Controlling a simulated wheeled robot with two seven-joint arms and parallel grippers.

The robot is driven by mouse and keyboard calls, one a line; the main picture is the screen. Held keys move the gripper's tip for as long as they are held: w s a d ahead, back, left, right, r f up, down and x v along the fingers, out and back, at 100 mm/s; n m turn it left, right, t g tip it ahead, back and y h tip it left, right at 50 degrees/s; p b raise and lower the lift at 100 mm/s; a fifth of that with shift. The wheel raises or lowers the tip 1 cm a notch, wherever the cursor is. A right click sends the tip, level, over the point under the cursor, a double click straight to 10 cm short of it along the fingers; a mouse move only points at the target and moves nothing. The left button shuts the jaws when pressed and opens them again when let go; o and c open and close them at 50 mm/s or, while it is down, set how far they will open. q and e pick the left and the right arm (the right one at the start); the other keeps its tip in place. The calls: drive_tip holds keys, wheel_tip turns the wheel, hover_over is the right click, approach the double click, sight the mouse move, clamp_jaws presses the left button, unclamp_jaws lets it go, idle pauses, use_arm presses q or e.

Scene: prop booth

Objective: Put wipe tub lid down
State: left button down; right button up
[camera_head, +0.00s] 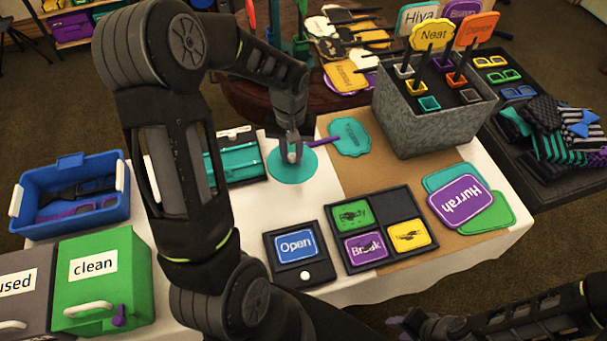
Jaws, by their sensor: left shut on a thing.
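The wipe tub lid appears as a round teal disc (279,173) with a small pale knob, near the middle of the white-covered table. My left gripper (291,152) reaches down from above and is shut on it at the knob. The fingers hide part of the disc's far side. I cannot tell whether the disc touches the table or hangs just above it. The tub is not clearly seen. My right gripper (402,326) is low at the bottom edge, dark and partly cut off; its finger gap cannot be made out.
A teal sign (349,136) with a purple handle lies right beside the disc. A teal tray (233,160) is to the left, partly behind my arm. A grey sign box (430,120) stands behind right. Dark panels (296,279) lie in front. A blue bin (75,222) is far left.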

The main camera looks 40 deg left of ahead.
sight(292, 164)
use_arm(q)
drive_tip(key=shift+s+r, duration=0.15)
drive_tip(key=shift+s, duration=0.05)
drive_tip(key=shift+w+f, duration=0.1)
drive_tip(key=shift+f, duration=0.1)
wheel_tip(292, 164, down, 6)
drive_tip(key=b, duration=0.4)
drive_tip(key=shift+f, duration=0.1)
drive_tip(key=shift+f+b, duration=1.4)
drive_tip(key=shift+f, duration=0.35)
